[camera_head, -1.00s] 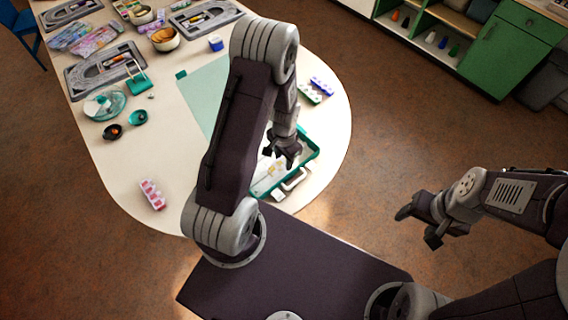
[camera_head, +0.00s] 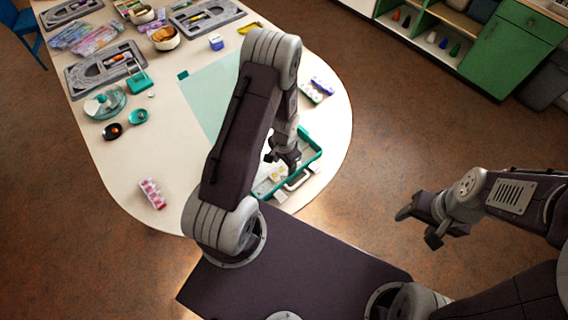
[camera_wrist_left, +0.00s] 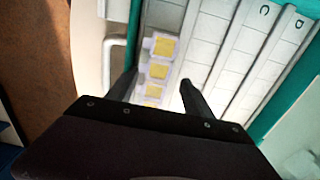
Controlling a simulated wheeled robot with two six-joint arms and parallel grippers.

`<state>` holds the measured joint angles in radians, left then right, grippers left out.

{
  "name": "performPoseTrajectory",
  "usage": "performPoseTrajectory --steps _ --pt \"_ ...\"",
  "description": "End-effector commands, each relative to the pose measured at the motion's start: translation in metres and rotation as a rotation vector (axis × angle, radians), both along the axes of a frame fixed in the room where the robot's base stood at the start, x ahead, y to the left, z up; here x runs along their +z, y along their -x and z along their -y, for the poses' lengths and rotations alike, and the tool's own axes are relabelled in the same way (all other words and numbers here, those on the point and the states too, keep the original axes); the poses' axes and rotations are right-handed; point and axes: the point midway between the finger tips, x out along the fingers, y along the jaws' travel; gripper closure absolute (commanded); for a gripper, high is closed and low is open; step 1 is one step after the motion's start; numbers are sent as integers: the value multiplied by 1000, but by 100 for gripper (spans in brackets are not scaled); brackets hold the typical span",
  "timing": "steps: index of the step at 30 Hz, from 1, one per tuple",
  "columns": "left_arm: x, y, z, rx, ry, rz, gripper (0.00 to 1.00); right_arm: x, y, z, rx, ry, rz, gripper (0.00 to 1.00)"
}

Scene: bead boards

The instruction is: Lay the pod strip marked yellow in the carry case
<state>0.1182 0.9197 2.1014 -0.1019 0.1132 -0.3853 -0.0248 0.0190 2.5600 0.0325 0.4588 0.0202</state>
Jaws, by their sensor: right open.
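The pod strip marked yellow (camera_wrist_left: 158,72) is white with yellow squares; in the head view (camera_head: 277,173) it is partly hidden by my gripper. It appears to lie along a lane at the left side of the carry case (camera_head: 306,161), a teal-rimmed case with a pale handle. In the left wrist view the case (camera_wrist_left: 228,45) has ridged lanes, two lettered C and D. My left gripper (camera_head: 283,160) is low over the case. Its fingers (camera_wrist_left: 159,80) stand either side of the strip with visible gaps. My right gripper (camera_head: 418,224) is open and empty, off the table.
A pink pod strip (camera_head: 152,193) lies at the table's front left. A purple-blue strip (camera_head: 322,86) and a green-edged strip (camera_head: 310,93) lie behind the case. A pale green mat (camera_head: 207,95) is left of my arm. Grey trays (camera_head: 105,70) and bowls fill the back left.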

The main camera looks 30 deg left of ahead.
Motion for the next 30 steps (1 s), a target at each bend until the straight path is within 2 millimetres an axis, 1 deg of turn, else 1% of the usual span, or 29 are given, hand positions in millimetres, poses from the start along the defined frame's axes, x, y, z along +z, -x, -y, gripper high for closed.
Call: performPoseTrajectory --steps 4,6,8,11,18,21,25,30 --pt "1 1 0 -1 1 -1 39 1 0 0 0 0 0 38" --pt "5 0 0 -1 0 -1 39 5 0 0 0 0 0 38" --pt "11 -1 0 0 0 2 39 4 0 0 0 0 0 38" --pt "29 -1 0 0 -1 4 39 6 0 0 0 0 0 38" --pt "88 -1 1 0 -1 6 39 9 0 0 0 0 0 38" --pt "107 0 1 -1 -1 4 39 10 0 0 0 0 0 38" --pt "121 0 1 0 0 2 39 11 0 0 0 0 0 38" --pt "125 2 2 3 0 0 39 11 0 0 0 0 0 38"
